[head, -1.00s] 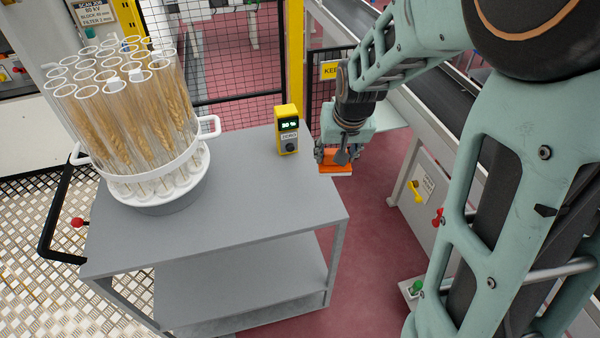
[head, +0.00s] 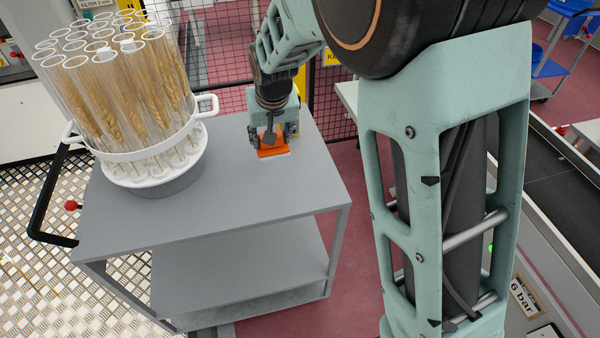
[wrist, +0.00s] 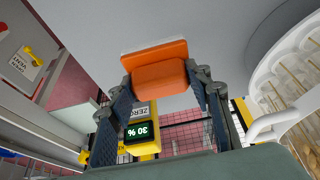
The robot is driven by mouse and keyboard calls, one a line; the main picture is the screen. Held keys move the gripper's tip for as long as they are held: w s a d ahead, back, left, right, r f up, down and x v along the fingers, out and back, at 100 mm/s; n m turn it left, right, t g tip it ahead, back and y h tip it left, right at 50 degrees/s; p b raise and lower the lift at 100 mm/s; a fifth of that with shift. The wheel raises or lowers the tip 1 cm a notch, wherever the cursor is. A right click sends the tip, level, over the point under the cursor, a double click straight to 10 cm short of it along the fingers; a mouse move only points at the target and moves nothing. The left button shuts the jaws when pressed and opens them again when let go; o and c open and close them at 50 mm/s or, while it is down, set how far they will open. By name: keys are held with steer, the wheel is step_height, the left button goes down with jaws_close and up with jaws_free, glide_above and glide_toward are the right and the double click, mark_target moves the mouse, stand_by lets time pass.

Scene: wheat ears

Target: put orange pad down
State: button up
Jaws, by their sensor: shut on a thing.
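The orange pad (head: 271,151) is a small block with a wider plate at its outer end and a pale underside. My gripper (head: 273,138) is shut on it, pointing down over the far right part of the grey cart top (head: 250,190). In the wrist view the pad (wrist: 158,75) sits between both fingers of my gripper (wrist: 160,82). The pad is very low over the cart top; I cannot tell whether it touches.
A white-handled rack of clear tubes with wheat ears (head: 150,150) stands at the cart's left. The cart's front middle is clear.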

steer(key=d+f, duration=0.2)
steer(key=s+d+f, duration=0.1)
steer(key=d+f, duration=0.1)
steer(key=s+d+f, duration=0.1)
steer(key=d+f, duration=0.1)
steer(key=shift+s+d+f, duration=0.1)
steer(key=shift+d+f, duration=0.3)
steer(key=shift+f+b, duration=0.3)
steer(key=shift+f, duration=1.3)
steer(key=shift+f, duration=0.15)
steer(key=o, duration=1.1)
steer(key=shift+r, duration=0.3)
steer(key=p+v, duration=0.1)
steer(key=v, duration=1)
steer(key=shift+s+r, duration=0.3)
steer(key=shift+d, duration=0.15)
